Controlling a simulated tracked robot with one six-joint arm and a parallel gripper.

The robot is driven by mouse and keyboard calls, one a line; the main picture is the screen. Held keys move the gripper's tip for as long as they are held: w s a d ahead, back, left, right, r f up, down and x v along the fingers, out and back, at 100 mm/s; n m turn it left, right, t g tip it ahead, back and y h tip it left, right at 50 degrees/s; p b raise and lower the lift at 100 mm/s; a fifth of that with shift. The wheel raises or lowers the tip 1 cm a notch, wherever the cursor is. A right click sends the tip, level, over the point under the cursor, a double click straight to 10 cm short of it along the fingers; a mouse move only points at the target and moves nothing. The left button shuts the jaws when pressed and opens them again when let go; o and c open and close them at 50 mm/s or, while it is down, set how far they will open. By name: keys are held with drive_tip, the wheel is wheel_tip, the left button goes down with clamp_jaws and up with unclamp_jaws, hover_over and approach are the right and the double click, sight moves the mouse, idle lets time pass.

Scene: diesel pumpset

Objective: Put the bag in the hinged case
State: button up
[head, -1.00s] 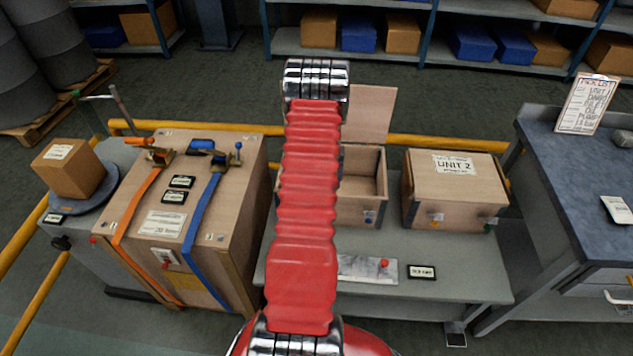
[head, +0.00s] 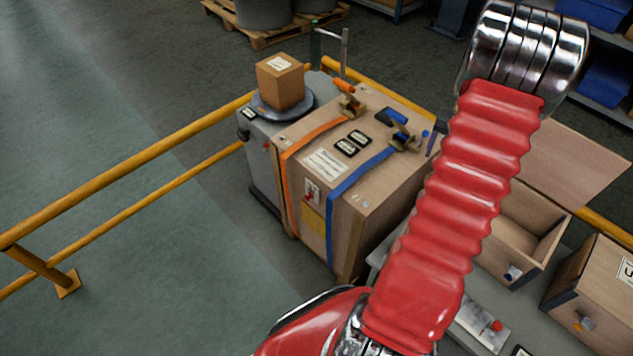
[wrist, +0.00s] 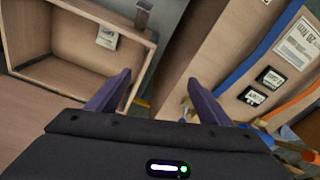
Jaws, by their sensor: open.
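The hinged case (head: 496,262) is an open wooden box on the grey bench, its lid (head: 575,165) raised behind it. It also shows in the wrist view (wrist: 55,38) at upper left, and the inside that I see looks empty. My gripper (wrist: 160,78) has two purple fingers spread apart with nothing between them. It is above the area between the case and the strapped crate. In the head view my red arm hides most of it and part of the case. A flat pale item with a red spot (head: 478,322) lies in front of the case; I cannot tell whether it is the bag.
A large wooden crate (head: 375,200) with orange and blue straps stands left of the bench. A closed wooden box (head: 597,290) stands right of the case. A cardboard box (head: 280,82) sits on a round plate. Yellow railings (head: 130,170) border the open floor at left.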

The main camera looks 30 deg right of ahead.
drive_tip(key=w+a+r+n+t, duration=0.1)
drive_tip(key=w+a+r+n, duration=0.15)
drive_tip(key=a+r, duration=0.5)
drive_tip(key=w+a+r+n+t, duration=0.1)
drive_tip(key=w+a+r, duration=0.35)
drive_tip(key=a, duration=0.65)
drive_tip(key=w+a+r+n, duration=0.2)
drive_tip(key=a+r, duration=0.4)
drive_tip(key=a, duration=0.3)
drive_tip(key=s+a+r+n+t, duration=0.1)
drive_tip(key=s+a, duration=0.3)
drive_tip(key=a, duration=0.4)
drive_tip(key=s+a+r+n+t, duration=0.1)
drive_tip(key=s+a+r+n, duration=0.1)
drive_tip(key=a, duration=0.6)
drive_tip(key=s+a+r+n+t+y, duration=0.1)
drive_tip(key=s+a+r+n, duration=0.1)
drive_tip(key=s+a, duration=0.3)
drive_tip(key=a+n, duration=0.1)
drive_tip(key=a, duration=0.2)
drive_tip(key=shift+s, duration=0.35)
drive_tip(key=shift+n, duration=0.25)
drive_tip(key=shift+c, duration=0.5)
